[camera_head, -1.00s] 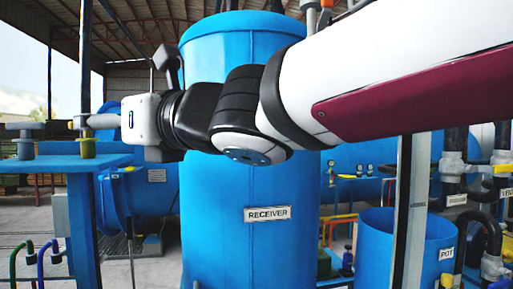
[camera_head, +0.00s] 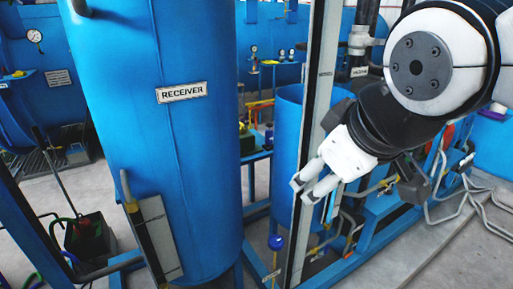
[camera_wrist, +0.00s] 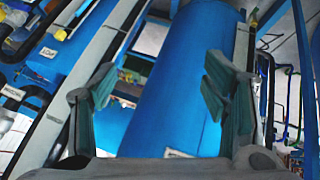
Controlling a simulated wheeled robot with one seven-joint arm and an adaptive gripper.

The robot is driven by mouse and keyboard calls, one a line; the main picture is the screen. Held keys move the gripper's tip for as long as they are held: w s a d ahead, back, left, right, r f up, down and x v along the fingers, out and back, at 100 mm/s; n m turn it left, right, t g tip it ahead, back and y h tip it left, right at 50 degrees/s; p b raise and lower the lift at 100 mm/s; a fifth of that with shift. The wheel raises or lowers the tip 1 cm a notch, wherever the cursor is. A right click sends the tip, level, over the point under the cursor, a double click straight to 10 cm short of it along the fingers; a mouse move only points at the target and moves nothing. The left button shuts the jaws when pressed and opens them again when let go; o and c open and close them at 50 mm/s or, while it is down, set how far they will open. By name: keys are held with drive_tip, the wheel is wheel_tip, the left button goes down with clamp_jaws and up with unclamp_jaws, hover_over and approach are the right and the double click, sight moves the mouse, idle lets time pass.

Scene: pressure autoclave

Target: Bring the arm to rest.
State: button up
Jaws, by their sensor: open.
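My gripper (camera_head: 307,187) is at the right of the head view, at the end of my white and black arm, pointing down and to the left. It is apart from the tall blue receiver tank and close in the picture to a grey upright post (camera_head: 309,150). In the wrist view my gripper (camera_wrist: 160,95) shows its two fingers spread wide with nothing between them. The blue receiver tank (camera_wrist: 180,75) stands beyond the fingers.
The receiver tank (camera_head: 195,160) with its label fills the left middle of the head view. A smaller blue pot (camera_head: 290,105) stands behind the post. A blue-topped rod (camera_head: 276,242) stands below. Pipes and hoses (camera_head: 440,190) run along the right. Bare floor shows at lower right.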

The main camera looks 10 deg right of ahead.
drive_tip(key=s+f+m+g, duration=0.2)
drive_tip(key=s+f+m, duration=0.2)
drive_tip(key=s+m, duration=0.1)
drive_tip(key=shift+s+d+f+y, duration=0.2)
drive_tip(key=shift+s+d+y, duration=0.1)
drive_tip(key=shift+s, duration=0.35)
